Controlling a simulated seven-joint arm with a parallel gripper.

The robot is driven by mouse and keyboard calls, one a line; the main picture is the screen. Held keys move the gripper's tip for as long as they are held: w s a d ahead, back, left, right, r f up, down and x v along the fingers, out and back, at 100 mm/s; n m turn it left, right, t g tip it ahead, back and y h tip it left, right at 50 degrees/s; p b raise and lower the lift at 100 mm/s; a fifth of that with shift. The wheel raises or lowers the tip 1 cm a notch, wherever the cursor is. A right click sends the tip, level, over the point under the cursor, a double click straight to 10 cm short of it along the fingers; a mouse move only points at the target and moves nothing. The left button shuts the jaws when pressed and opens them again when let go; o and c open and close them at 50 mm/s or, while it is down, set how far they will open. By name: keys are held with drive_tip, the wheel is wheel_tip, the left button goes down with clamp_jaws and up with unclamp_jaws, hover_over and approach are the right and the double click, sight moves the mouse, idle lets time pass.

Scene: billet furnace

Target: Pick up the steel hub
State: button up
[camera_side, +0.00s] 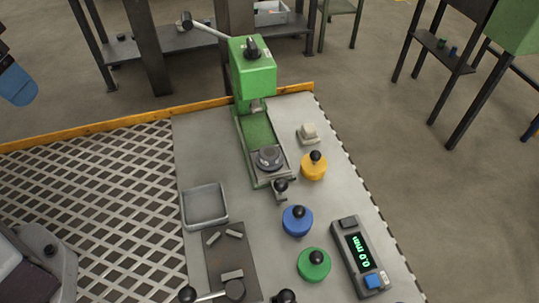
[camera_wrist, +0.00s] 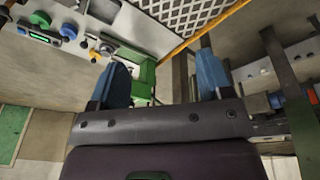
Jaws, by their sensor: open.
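A round grey metal piece, seemingly the steel hub (camera_side: 270,158), sits on the base of the green press (camera_side: 253,72), below and in front of its head. I cannot pick it out clearly in the wrist view. My gripper (camera_side: 18,88) shows only in part at the left edge of the side view, far from the hub and above the surroundings. In the wrist view its two blue fingers stand wide apart, and my gripper (camera_wrist: 164,75) is open with nothing between them. The green press also shows in the wrist view (camera_wrist: 145,76), beyond the fingers.
A digital gauge (camera_side: 347,224) reads 0.0 mm. A grey tray (camera_side: 205,206) and dark plate (camera_side: 226,260) lie in front. A white block (camera_side: 308,133) is beside the press.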

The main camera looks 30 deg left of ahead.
sight(269, 152)
drive_tip(key=w+d+f+n+h, duration=0.4)
drive_tip(key=d+f+n, duration=0.1)
drive_tip(key=f+n, duration=0.1)
drive_tip(key=w+d+f+n+h, duration=0.4)
drive_tip(key=d+f+n, duration=0.1)
drive_tip(key=f+n, duration=0.1)
drive_tip(key=w+d+f+n+h, duration=0.4)
drive_tip(key=w+d+f+n, duration=0.1)
drive_tip(key=f+n, duration=0.2)
drive_tip(key=shift+d+f+t, duration=0.3)
drive_tip(key=shift+d+f, duration=0.1)
drive_tip(key=shift+f, duration=0.05)
drive_tip(key=w+d+f+n+t, duration=0.1)
drive_tip(key=w, duration=0.1)
drive_tip(key=w+d+f+n+t, duration=0.1)
drive_tip(key=w+d+n, duration=0.1)
drive_tip(key=w, duration=0.1)
drive_tip(key=w+d+f+n+t, duration=0.1)
drive_tip(key=w+d, duration=0.1)
drive_tip(key=w, duration=0.1)
drive_tip(key=shift+w+t+y, duration=0.25)
drive_tip(key=shift+t+y, duration=0.15)
drive_tip(key=shift+w+r+x, duration=0.15)
drive_tip(key=shift+x, duration=1.2)
drive_tip(key=shift+w+r+x, duration=0.1)
drive_tip(key=shift+w+x, duration=0.1)
drive_tip(key=shift+x, duration=1.15)
drive_tip(key=shift+a+r, duration=0.1)
clamp_jaws()
